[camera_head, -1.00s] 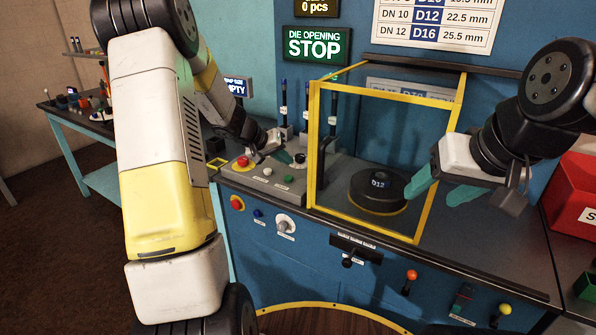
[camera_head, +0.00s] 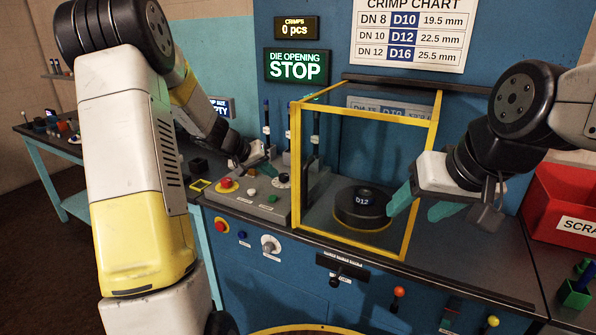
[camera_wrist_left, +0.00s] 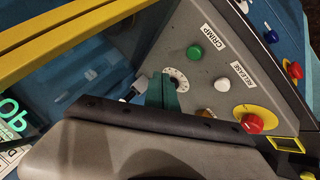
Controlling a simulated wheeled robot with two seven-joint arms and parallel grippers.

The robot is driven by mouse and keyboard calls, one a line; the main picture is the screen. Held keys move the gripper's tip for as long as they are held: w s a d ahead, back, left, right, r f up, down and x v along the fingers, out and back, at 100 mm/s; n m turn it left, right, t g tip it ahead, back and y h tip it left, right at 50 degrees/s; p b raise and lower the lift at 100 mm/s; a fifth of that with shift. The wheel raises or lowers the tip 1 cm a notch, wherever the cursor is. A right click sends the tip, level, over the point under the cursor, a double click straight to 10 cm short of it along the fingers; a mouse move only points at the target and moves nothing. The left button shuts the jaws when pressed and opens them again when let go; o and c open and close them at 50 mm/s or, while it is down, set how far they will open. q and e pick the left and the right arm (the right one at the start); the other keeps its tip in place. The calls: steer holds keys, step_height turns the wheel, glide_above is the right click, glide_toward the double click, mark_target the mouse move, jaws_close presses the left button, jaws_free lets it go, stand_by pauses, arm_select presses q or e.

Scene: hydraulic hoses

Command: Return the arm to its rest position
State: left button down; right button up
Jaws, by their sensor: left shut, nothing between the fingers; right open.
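My left gripper (camera_head: 263,157) is shut and empty, its teal fingers a little above the grey control panel (camera_head: 245,203), near the dial (camera_head: 283,180). In the left wrist view the shut teal fingers (camera_wrist_left: 162,93) overlap the edge of the white dial (camera_wrist_left: 176,80); a gap between them is hard to judge there. My right gripper (camera_head: 424,204) is open and empty, at the right side of the yellow-framed guard (camera_head: 296,165). Its left finger is close to the guard's right post. The black D12 die (camera_head: 361,212) sits inside the guard.
A red emergency button (camera_head: 226,185) and several small buttons are on the panel below my left gripper. A red scrap bin (camera_head: 565,205) stands at the right. A display (camera_head: 296,67) reads "DIE OPENING STOP". The bench top right of the guard (camera_head: 480,255) is clear.

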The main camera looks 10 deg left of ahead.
arm_select(q)
steer(key=s+d+r+m, duration=0.1)
steer(key=s+d+r, duration=0.4)
steer(key=s+r, duration=0.4)
steer(key=s+r+y, duration=0.1)
steer(key=s+r, duration=0.1)
steer(key=s, duration=1)
steer(key=s+a+r+y, duration=0.1)
steer(key=s+r+y, duration=0.1)
steer(key=s, duration=1.1)
steer(key=shift+m+g+y, duration=0.3)
steer(key=shift+r, duration=0.1)
